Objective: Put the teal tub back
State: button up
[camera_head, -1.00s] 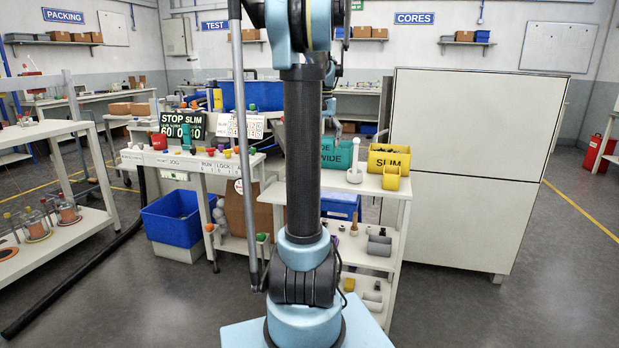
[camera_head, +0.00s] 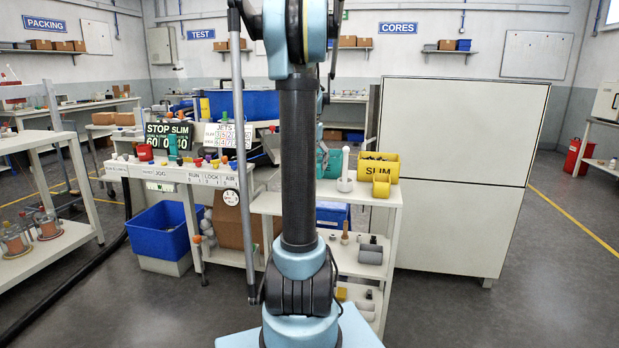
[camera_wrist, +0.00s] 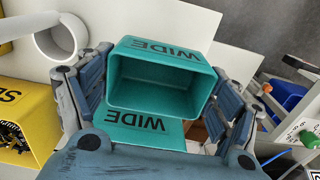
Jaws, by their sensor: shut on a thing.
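The teal tub fills the middle of the wrist view (camera_wrist: 162,82). It is an open box with dark WIDE lettering on it, and its visible inside looks empty. My gripper (camera_wrist: 158,75) is shut on it, with one grey-blue finger at each side. A second teal panel with WIDE shows just below the opening; I cannot tell if it is the same tub. In the head view only a teal strip of the tub (camera_head: 328,162) shows beside my arm column, above the white shelf unit (camera_head: 350,202). My arm hides the rest and the gripper there.
On the shelf top, right of the tub, are a white mortar with pestle (camera_head: 345,175), a yellow SLIM tub (camera_head: 366,166) with dark pieces, and a small yellow cup (camera_head: 381,187). A tall pale cabinet (camera_head: 460,170) stands right. The left bench (camera_head: 180,172) holds signs and coloured knobs.

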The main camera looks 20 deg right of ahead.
jog(key=shift+f, duration=2.1)
jog(key=shift+f, duration=0.1)
jog(key=o, duration=1)
notch_tip(320, 180, up, 12)
jog(key=s+a+f+n+t, duration=0.1)
jog(key=s+a+f+n, duration=0.35)
jog(key=s+a, duration=1)
jog(key=s+a+f+n, duration=0.1)
jog(key=s+a+f, duration=0.2)
jog(key=s+f, duration=0.5)
jog(key=s+a+f+n+t, duration=0.1)
jog(key=s+a+f, duration=0.2)
jog(key=s+f, duration=0.6)
jog(key=shift+a+f, duration=0.35)
jog(key=shift+f, duration=0.5)
